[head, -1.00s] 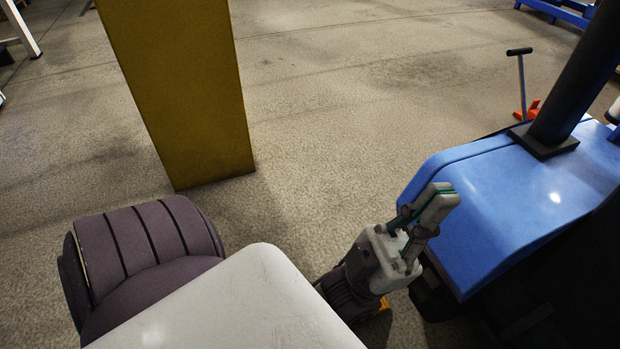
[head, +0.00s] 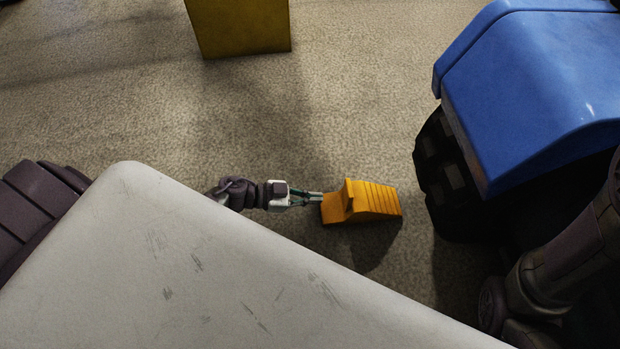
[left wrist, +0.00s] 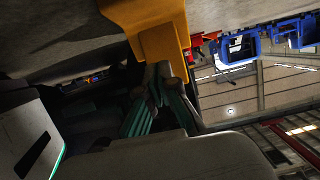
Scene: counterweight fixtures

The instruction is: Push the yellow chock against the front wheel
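The yellow chock (head: 370,202), a ribbed wedge, is on the floor in the head view. Its ribbed slope faces the dark front wheel (head: 436,165) at right, under the blue body. A narrow strip of floor shows between chock and wheel. My left gripper (head: 318,197) is at the chock's left, tall end, its fingers close together and apparently touching it. In the left wrist view, the fingers (left wrist: 163,78) come together at the yellow chock (left wrist: 150,28); the exact contact is partly hidden. My right gripper is out of view.
The blue vehicle body (head: 540,85) overhangs the wheel at right. A yellow post (head: 240,28) stands at the back. The floor between post and chock is clear. Blue frames (left wrist: 240,47) show in the left wrist view.

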